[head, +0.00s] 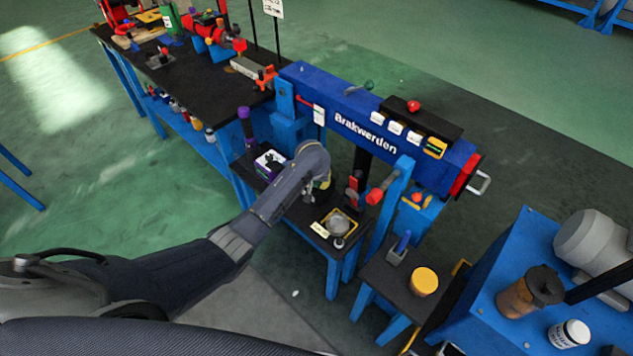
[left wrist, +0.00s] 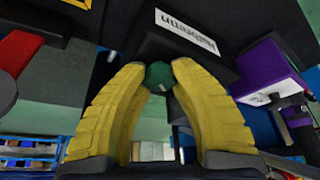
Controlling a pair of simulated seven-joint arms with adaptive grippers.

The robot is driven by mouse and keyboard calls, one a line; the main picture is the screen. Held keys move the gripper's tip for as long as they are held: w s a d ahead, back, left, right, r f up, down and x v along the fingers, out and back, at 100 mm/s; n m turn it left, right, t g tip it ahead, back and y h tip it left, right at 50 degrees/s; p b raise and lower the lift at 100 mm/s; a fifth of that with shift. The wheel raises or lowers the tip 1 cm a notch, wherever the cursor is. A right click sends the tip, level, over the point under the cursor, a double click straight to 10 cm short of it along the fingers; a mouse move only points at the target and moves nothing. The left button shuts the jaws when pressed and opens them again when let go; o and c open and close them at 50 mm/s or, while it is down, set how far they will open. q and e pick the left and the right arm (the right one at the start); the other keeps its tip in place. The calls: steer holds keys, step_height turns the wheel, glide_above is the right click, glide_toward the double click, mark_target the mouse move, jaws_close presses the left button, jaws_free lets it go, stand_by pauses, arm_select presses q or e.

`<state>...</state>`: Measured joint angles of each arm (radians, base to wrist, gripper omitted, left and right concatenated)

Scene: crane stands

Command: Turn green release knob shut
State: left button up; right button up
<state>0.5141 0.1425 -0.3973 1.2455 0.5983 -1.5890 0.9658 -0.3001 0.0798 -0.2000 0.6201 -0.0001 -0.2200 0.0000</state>
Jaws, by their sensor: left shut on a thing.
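The green release knob (left wrist: 159,76) shows in the left wrist view between the yellow fingertips of my left gripper (left wrist: 158,80). The gripper is shut on it, one finger on each side. A black block with a white label (left wrist: 186,32) is right behind the knob. In the head view my left gripper (head: 322,183) is at the small black stand in the middle, below the blue beam. The knob is hidden there by my wrist. My right gripper is not in view.
The blue beam marked "Brakwerden" (head: 362,133) runs above and behind the stand. A red-tipped lever (head: 375,196) and a round dish (head: 338,224) are just right of my gripper. A purple-and-white box (head: 270,163) is on the left.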

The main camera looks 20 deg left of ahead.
arm_select(q)
jaws_close()
steer(key=shift+m, duration=0.3)
steer(key=m+h, duration=0.1)
steer(key=m, duration=0.2)
steer(key=shift+a+m+h, duration=0.1)
steer(key=shift+m+h, duration=0.2)
steer(key=shift+m+g+h, duration=0.25)
steer(key=shift+m+h, duration=0.25)
steer(key=shift+m, duration=0.95)
steer(key=shift+m+g+h, duration=0.25)
steer(key=shift+m+h, duration=0.25)
steer(key=shift+m, duration=0.95)
steer(key=o, duration=0.9)
jaws_free()
